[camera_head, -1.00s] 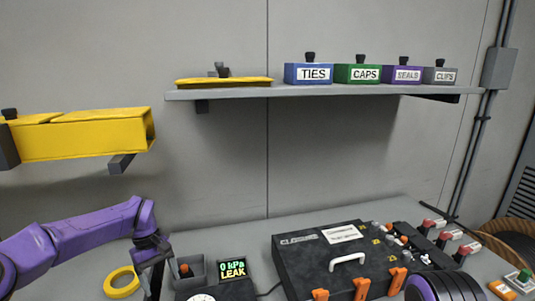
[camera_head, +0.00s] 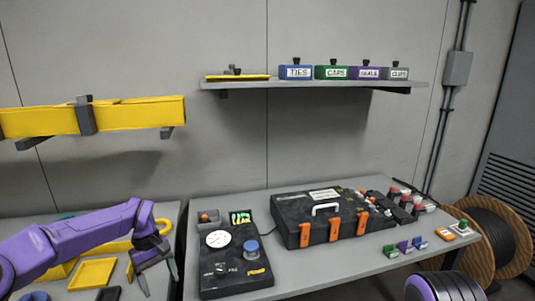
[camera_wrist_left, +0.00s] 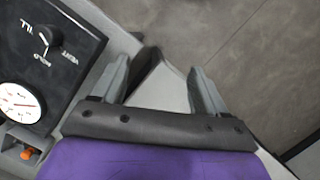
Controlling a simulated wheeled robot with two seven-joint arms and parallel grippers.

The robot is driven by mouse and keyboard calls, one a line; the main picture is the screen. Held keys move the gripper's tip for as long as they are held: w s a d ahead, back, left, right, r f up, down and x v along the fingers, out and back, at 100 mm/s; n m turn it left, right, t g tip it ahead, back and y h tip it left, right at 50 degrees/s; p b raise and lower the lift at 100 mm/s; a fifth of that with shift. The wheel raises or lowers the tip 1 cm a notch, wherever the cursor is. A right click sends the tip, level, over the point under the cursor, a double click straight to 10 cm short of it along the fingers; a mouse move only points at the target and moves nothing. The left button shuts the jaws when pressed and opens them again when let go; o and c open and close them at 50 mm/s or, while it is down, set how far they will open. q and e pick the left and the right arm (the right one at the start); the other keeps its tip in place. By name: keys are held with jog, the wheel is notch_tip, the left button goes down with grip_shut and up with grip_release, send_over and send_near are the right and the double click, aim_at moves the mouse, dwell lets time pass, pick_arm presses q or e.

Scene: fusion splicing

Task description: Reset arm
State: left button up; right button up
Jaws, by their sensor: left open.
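My left gripper (camera_head: 160,281) hangs at the end of the purple arm in the head view. It is in front of the gap between the left table and the grey workbench, left of the black gauge panel (camera_head: 236,280). Its two fingers are spread with nothing between them. In the left wrist view the fingers (camera_wrist_left: 158,68) are also apart and empty, with the workbench edge and the floor beyond them. The gauge panel's dial and knob show at the left of that view.
A black case (camera_head: 290,221) with orange latches lies closed on the workbench (camera_head: 310,275). A shelf (camera_head: 330,85) holds labelled boxes. A yellow duct (camera_head: 140,113) runs along the wall. The left table holds yellow items (camera_head: 92,274). A cable reel (camera_head: 493,229) stands at the right.

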pick_arm(q)
jog(key=s+a+f+t+y+b, duration=0.1)
jog(key=s+a+f+y, duration=0.1)
jog(key=s+f+y, duration=0.65)
jog(key=s+a+f+t+y, duration=0.25)
jog(key=s+f, duration=0.35)
jog(key=f, duration=0.5)
jog(key=s+d+f+m+t+h, duration=0.1)
jog(key=s+f+h, duration=0.1)
jog(key=s, duration=1)
jog(key=s+d+f+m+t+h, duration=0.1)
jog(key=s+d+f+h, duration=0.1)
jog(key=s, duration=0.9)
notch_tip(320, 180, down, 2)
jog(key=shift+s+d+f+h+b, duration=0.1)
jog(key=shift+s+d+h+b, duration=0.25)
jog(key=shift+h, duration=0.35)
pick_arm(e)
jog(key=shift+s+f, duration=0.3)
jog(key=shift+f, duration=0.65)
pick_arm(q)
jog(key=shift+a, duration=0.1)
